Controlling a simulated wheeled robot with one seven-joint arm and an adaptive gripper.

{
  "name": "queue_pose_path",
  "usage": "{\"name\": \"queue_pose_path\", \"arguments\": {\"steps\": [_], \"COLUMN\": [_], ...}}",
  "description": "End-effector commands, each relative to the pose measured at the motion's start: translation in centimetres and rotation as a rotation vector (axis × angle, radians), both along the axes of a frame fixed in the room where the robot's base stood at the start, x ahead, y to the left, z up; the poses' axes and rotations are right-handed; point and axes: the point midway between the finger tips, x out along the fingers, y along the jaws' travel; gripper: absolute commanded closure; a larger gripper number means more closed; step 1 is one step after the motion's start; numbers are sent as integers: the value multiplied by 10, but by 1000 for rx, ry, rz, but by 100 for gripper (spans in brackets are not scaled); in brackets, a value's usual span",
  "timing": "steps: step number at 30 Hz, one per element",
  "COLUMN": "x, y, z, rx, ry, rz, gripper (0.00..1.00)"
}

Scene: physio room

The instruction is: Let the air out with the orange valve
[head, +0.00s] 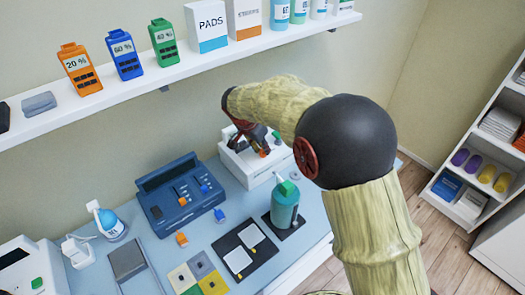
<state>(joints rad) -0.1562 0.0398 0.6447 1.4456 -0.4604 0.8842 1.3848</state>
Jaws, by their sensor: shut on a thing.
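A white device box (250,171) stands on the blue-grey table against the wall. My gripper (260,148) reaches down over this box, pointing toward its top. A small orange part, which looks like the orange valve (264,153), shows at my fingertips. My gripper is shut on it. My arm and fingers hide much of the box's top and part of the valve, so how far the valve is turned cannot be told.
A dark blue case (180,200) with its lid open stands left of the box. A green pump bottle (285,207) stands close in front on a dark mat. A wall shelf (130,90) holding coloured battery-like packs and boxes runs above. A shelving unit (480,150) stands at right.

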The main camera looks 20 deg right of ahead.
Motion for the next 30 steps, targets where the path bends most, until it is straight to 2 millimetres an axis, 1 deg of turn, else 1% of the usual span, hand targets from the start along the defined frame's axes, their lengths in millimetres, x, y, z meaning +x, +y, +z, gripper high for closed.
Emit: {"name": "queue_pose_path", "arguments": {"steps": [7, 19, 20, 22, 30], "x": [0, 0, 0, 0, 0], "y": [1, 1, 1, 1, 1], "z": [0, 0, 0, 0, 0], "rx": [1, 1, 1, 1, 1], "ry": [0, 0, 0, 0, 0], "rz": [-44, -48, -47, -48, -48], "gripper": [100, 100, 78, 74, 74]}}
